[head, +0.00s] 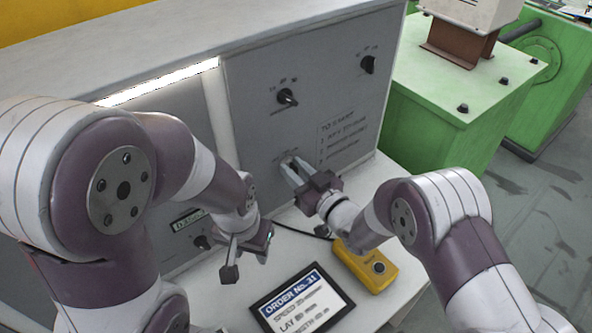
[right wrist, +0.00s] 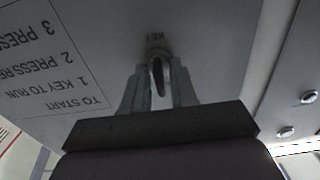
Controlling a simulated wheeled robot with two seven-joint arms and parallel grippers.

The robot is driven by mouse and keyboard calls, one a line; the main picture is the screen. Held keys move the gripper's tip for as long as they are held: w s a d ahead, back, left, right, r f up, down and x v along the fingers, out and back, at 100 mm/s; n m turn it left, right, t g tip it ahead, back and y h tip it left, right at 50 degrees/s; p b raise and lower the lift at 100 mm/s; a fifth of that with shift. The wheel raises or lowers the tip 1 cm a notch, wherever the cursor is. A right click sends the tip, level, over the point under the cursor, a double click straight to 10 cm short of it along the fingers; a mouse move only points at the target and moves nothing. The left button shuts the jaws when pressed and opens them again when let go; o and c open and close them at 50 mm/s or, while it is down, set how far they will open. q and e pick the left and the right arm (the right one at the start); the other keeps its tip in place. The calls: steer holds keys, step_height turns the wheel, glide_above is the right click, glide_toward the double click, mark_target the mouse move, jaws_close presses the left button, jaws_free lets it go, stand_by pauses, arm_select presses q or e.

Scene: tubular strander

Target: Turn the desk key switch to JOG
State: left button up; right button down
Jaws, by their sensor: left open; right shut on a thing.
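The desk key switch is low on the grey desk panel (head: 318,85). In the right wrist view its dark key (right wrist: 158,76) stands between my fingers, roughly upright in that picture, under an upside-down label (right wrist: 155,37). My right gripper (head: 291,168) reaches the panel and is shut on the key; the right wrist view shows both fingers (right wrist: 159,88) on either side of it. In the head view the fingers mostly hide the key, and its position marks are too small to read. My left gripper (head: 247,257) is open and empty above the desk top, apart from the panel.
Two black knobs (head: 287,97) (head: 367,64) sit higher on the panel. Printed start instructions (head: 342,138) are right of the key. A yellow box with a button (head: 366,266) and an order display (head: 300,303) lie on the desk top. Green machinery (head: 450,100) stands to the right.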

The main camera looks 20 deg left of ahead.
steer(key=shift+f, duration=0.1)
steer(key=c, duration=1.2)
jaws_free()
steer(key=shift+c, duration=0.2)
steer(key=shift+a, duration=0.1)
steer(key=b+v, duration=0.2)
steer(key=v, duration=1)
steer(key=shift+s+d, duration=0.2)
steer(key=shift+d, duration=0.1)
